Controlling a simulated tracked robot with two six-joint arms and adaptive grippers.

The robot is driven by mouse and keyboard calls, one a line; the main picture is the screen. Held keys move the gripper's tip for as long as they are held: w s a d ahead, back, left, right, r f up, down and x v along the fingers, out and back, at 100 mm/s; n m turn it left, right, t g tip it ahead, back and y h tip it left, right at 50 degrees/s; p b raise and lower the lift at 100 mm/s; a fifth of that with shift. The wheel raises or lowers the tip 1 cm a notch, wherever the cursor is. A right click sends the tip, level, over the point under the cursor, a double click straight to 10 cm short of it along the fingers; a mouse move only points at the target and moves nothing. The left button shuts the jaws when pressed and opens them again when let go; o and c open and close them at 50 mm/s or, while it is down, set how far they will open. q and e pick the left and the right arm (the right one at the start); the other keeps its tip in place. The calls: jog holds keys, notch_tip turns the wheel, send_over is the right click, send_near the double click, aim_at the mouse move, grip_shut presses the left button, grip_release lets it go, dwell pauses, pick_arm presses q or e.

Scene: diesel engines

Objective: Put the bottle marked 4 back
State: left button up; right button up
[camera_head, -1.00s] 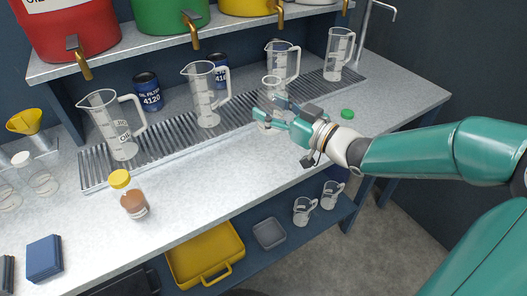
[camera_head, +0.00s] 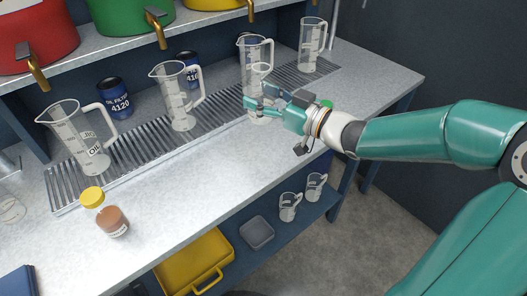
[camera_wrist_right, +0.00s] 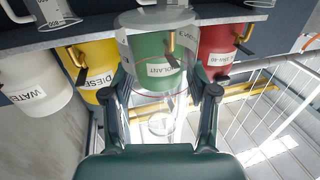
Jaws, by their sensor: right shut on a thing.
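My right gripper (camera_head: 254,104) is shut on a clear bottle (camera_head: 262,70) and holds it over the worktop, by the front of the third measuring jug. In the right wrist view, the clear bottle (camera_wrist_right: 155,22) stands between the two fingers (camera_wrist_right: 165,92). I cannot read a 4 on it. A bottle with a yellow cap and brown contents (camera_head: 112,220) stands on the worktop at the left. A green cap (camera_head: 327,104) lies just behind my right wrist. Part of another clear container (camera_head: 10,208) shows at the left edge. My left gripper is not in view.
Several clear measuring jugs (camera_head: 77,140) stand along the metal drain grate (camera_head: 135,158). Dark oil filter cans (camera_head: 114,98) stand behind. Coloured drums with brass taps (camera_head: 155,25) sit on the shelf above. The worktop's middle (camera_head: 190,180) is clear. A yellow tray (camera_head: 195,262) lies below.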

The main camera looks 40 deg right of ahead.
notch_tip(320, 180, down, 15)
jog(key=shift+f+b, duration=0.15)
jog(key=shift+b, duration=0.85)
jog(key=shift+f, duration=0.1)
jog(key=shift+f+b, duration=0.2)
jog(key=shift+b, duration=0.2)
jog(key=o, duration=1.4)
jog(key=shift+r, duration=0.1)
